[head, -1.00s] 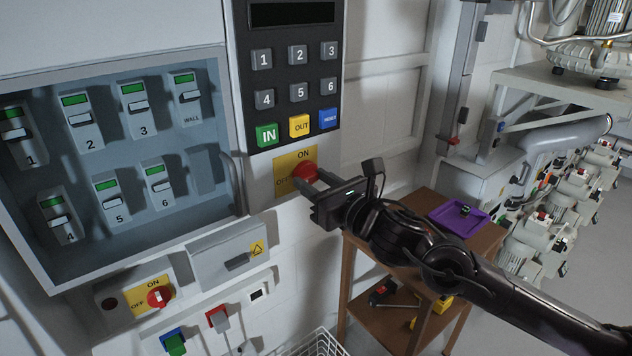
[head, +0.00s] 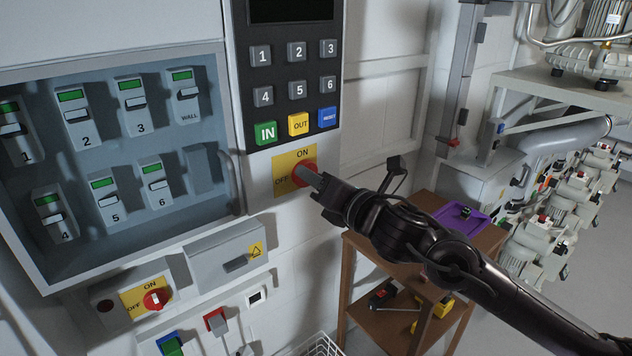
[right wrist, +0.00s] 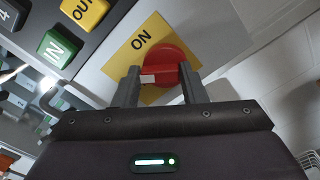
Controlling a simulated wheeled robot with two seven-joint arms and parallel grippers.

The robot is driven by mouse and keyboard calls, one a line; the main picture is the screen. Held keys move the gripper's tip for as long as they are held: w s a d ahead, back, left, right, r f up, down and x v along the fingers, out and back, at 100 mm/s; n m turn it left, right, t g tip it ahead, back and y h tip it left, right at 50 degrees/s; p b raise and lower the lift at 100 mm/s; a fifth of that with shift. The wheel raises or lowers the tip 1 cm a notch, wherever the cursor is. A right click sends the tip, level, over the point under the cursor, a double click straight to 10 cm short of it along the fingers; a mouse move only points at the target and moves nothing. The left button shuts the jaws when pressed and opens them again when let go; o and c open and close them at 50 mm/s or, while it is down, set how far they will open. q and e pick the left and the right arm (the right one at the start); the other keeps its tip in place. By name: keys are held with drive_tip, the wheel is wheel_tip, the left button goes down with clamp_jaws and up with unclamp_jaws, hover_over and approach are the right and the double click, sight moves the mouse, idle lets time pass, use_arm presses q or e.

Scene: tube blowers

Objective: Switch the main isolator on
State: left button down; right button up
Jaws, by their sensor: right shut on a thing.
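A red rotary knob (head: 303,170) sits on a yellow plate (head: 283,172) marked ON above and OFF at the left, under the keypad panel. My right gripper (head: 312,178) reaches it from the right. In the right wrist view, the red knob (right wrist: 168,68) lies between the two grey fingers (right wrist: 160,80), which are shut on it. A white mark shows on the knob near the left finger; the ON label is readable beyond it, and OFF is hidden there. My left gripper is not in view.
A second red ON/OFF knob (head: 155,299) is at the lower left. An open breaker box (head: 120,150) with several switches is left of the keypad (head: 292,75). A wooden trolley (head: 420,270) with a purple tray (head: 458,219) stands at the right, below my arm.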

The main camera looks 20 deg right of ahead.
drive_tip(key=shift+w+d+m+p, duration=0.1)
drive_tip(key=shift+m+p, duration=0.25)
drive_tip(key=shift+m, duration=1.35)
drive_tip(key=shift+s+d+m+p, duration=0.15)
drive_tip(key=shift+m+p, duration=0.15)
drive_tip(key=shift+m, duration=1.4)
drive_tip(key=shift+w+d+m+p, duration=0.15)
drive_tip(key=shift+m+p, duration=0.2)
drive_tip(key=shift+m, duration=1.35)
drive_tip(key=o, duration=1)
drive_tip(key=shift+f, duration=0.1)
drive_tip(key=b+v, duration=0.2)
drive_tip(key=v, duration=0.5)
drive_tip(key=shift+s, duration=0.4)
